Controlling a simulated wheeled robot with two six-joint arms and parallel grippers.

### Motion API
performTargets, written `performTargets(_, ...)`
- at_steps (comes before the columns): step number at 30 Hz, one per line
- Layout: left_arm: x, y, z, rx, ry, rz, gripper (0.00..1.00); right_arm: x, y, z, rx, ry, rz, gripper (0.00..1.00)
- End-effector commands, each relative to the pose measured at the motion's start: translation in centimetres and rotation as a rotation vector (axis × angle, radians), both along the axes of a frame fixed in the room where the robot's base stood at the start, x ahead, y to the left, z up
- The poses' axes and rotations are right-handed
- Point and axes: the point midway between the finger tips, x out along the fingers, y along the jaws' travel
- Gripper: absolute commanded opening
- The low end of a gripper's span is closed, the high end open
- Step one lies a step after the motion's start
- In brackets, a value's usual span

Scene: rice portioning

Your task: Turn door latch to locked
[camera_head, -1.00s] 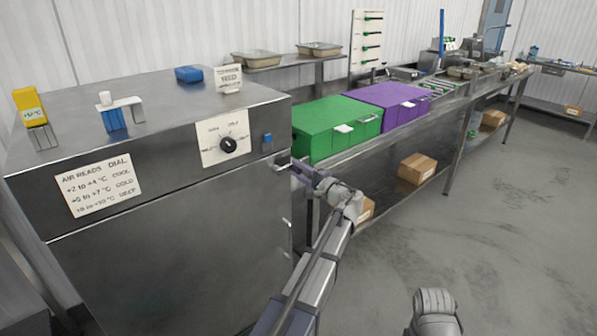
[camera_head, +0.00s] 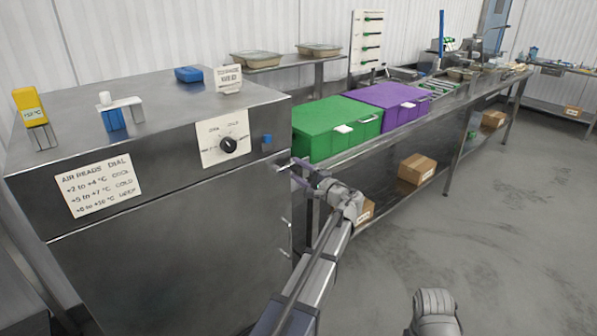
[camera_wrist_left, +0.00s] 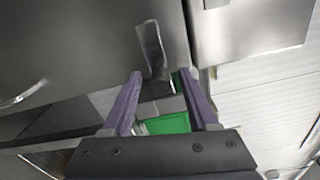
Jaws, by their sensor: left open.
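The steel cabinet (camera_head: 160,215) stands at the left, its door facing front. The door latch shows in the left wrist view as a small metal lever (camera_wrist_left: 151,42) on the steel face, with a dark grey base end (camera_wrist_left: 158,84). In the head view, the latch area at the cabinet's right front edge is small and partly covered by my gripper. My left gripper (camera_head: 299,171) is open at that edge. In the left wrist view its two purple fingers (camera_wrist_left: 160,76) stand on either side of the lever's lower end; contact cannot be told.
A dial (camera_head: 228,145) and a sign (camera_head: 100,187) are on the cabinet front. Green (camera_head: 335,125) and purple (camera_head: 392,104) boxes stand on the steel bench to the right. Cardboard boxes (camera_head: 417,168) sit on its lower shelf. The floor at right (camera_head: 510,230) is clear.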

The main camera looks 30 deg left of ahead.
Motion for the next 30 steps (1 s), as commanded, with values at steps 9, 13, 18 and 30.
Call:
performTargets(9, -1.2, -2.7, 0.0, -0.001, -0.001, -0.003, 0.60, 0.0, 0.0, 0.0, 0.000, 0.000, 0.000, 0.00)
performTargets(13, -2.0, -4.7, 0.0, 0.000, 0.000, -0.003, 0.60, 0.0, 0.0, 0.0, 0.000, 0.000, 0.000, 0.00)
performTargets(18, -2.7, -6.5, 0.0, 0.000, 0.000, -0.001, 0.60, 0.0, 0.0, 0.0, 0.000, 0.000, 0.000, 0.00)
performTargets(30, -3.0, -7.2, 0.0, 0.000, 0.000, 0.000, 0.60, 0.0, 0.0, 0.0, 0.000, 0.000, 0.000, 0.00)
